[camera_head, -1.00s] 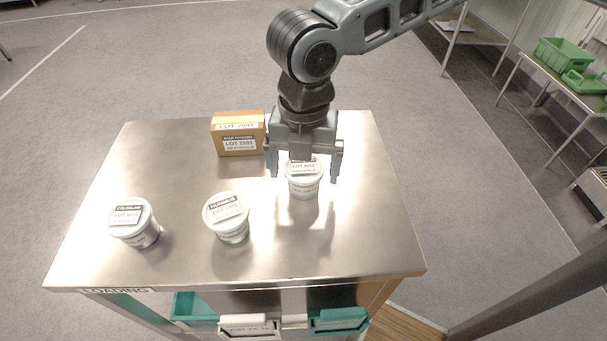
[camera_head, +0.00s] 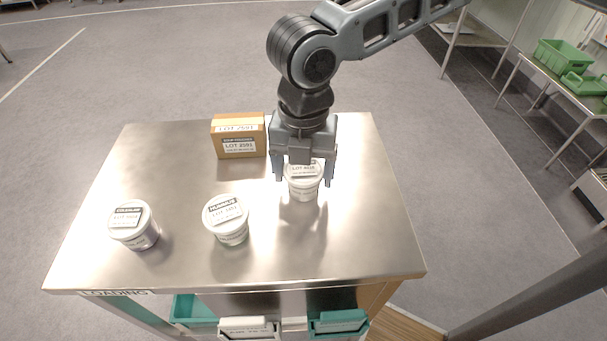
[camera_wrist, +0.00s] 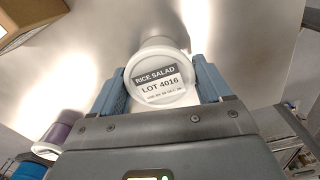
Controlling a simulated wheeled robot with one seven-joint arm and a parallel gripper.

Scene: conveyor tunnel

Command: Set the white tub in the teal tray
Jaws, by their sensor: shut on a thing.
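A white tub (camera_head: 304,188) stands upright toward the right side of the steel table. My gripper (camera_head: 304,180) reaches down over it, with one finger on each side, shut on it. In the wrist view the tub's lid (camera_wrist: 160,80) reads "RICE SALAD LOT 4016" and sits between the two fingers (camera_wrist: 160,88). Two more white tubs stand on the table: one labelled hummus (camera_head: 227,219) in the front middle and another (camera_head: 134,225) at the left. Teal trays show below the table's front edge, one at left (camera_head: 194,309) and one at right (camera_head: 338,322).
A brown cardboard box (camera_head: 239,136) stands at the back of the table (camera_head: 350,245), left of my gripper. A white bin (camera_head: 248,328) is between the teal trays. Green crates (camera_head: 562,56) sit on a side table at far right. The table's front right is clear.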

